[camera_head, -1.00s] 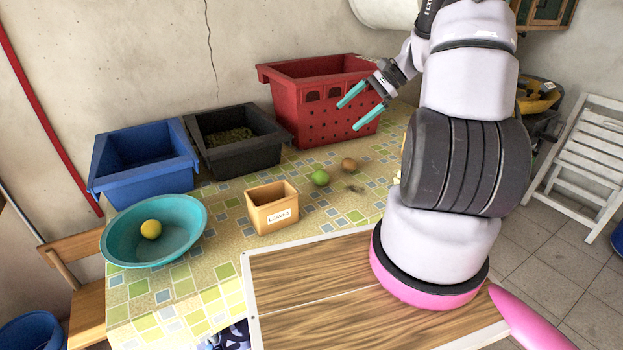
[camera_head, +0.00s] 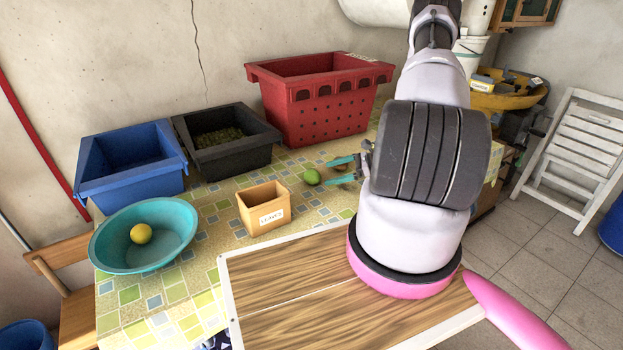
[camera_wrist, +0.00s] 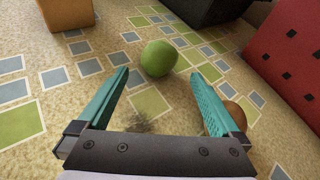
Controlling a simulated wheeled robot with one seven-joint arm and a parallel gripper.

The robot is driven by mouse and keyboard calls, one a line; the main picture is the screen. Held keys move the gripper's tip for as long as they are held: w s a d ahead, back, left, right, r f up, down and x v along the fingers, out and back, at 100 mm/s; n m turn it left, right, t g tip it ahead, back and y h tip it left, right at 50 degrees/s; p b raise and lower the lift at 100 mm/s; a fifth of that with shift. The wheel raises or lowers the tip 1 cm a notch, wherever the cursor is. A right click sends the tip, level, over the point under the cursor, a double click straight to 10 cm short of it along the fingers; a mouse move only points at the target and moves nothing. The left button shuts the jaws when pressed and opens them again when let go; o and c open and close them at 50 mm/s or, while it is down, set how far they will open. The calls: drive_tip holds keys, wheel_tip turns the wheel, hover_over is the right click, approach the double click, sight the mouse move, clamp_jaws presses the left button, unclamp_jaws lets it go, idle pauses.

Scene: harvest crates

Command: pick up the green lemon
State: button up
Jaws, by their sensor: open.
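The green lemon (camera_head: 312,177) lies on the tiled-pattern table, right of the small box. In the wrist view the green lemon (camera_wrist: 158,58) sits just beyond the fingertips, roughly centred between them and apart from both. My gripper (camera_head: 338,171) is low over the table to the right of the lemon, with its teal fingers pointing toward it. In the wrist view my gripper (camera_wrist: 160,82) is open and empty. A brown round fruit (camera_wrist: 236,115) lies beside the right finger, partly hidden by it.
A small tan box labelled LEAVES (camera_head: 264,208) stands left of the lemon. A red crate (camera_head: 318,110), a black crate (camera_head: 228,160) and a blue crate (camera_head: 132,182) line the back. A teal bowl (camera_head: 110,252) holds a yellow fruit (camera_head: 141,233).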

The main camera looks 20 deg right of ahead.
sight(317, 177)
drive_tip(key=shift+x, duration=3.15)
drive_tip(key=c, duration=1.4)
drive_tip(key=shift+r, duration=5)
drive_tip(key=shift+c, duration=0.2)
